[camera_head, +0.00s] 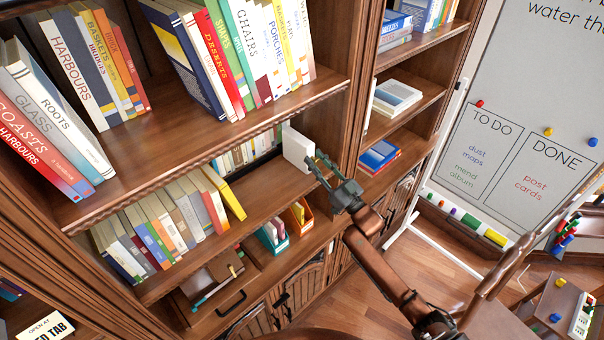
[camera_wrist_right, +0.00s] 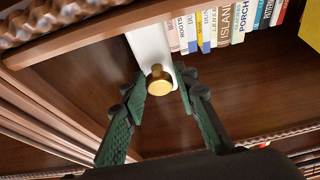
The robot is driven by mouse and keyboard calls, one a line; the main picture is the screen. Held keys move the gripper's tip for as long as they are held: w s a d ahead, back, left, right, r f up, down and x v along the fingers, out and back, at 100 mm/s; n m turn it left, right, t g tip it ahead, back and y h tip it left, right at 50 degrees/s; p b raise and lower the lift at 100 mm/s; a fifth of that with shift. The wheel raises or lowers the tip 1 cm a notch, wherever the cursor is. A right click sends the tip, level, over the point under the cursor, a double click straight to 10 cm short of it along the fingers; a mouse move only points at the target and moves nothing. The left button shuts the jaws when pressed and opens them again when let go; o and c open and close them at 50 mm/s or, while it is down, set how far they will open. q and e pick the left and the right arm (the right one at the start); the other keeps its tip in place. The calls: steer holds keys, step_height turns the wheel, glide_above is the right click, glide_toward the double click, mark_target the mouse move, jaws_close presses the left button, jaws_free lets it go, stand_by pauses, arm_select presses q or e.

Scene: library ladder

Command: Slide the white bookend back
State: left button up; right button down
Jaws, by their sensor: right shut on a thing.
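The white bookend (camera_head: 297,148) stands on the middle shelf (camera_head: 262,198) of the wooden bookcase, near its right upright. In the right wrist view the white bookend (camera_wrist_right: 150,45) is a pale upright panel with a round brass knob (camera_wrist_right: 158,82) on its near side. My right gripper (camera_head: 318,168) reaches in from the right and is at the bookend. In the right wrist view its green fingers (camera_wrist_right: 160,88) are on either side of the knob, shut on the bookend. My left gripper is out of view.
A row of books (camera_head: 245,148) stands deeper on the same shelf, left of the bookend. A yellow book (camera_head: 224,191) leans at the end of another group. The bookcase's upright (camera_head: 352,100) is close to my right gripper. A whiteboard (camera_head: 530,130) stands at the right.

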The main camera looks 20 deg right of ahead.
steer(key=shift+w+d, duration=0.2)
steer(key=shift+d, duration=0.4)
steer(key=shift+w+d, duration=0.2)
steer(key=shift+d, duration=0.35)
steer(key=c, duration=1.7)
jaws_free()
steer(key=shift+c, duration=0.2)
steer(key=shift+s+f, duration=0.1)
steer(key=v, duration=1.1)
steer(key=shift+s+d+f, duration=0.15)
steer(key=shift+s, duration=0.15)
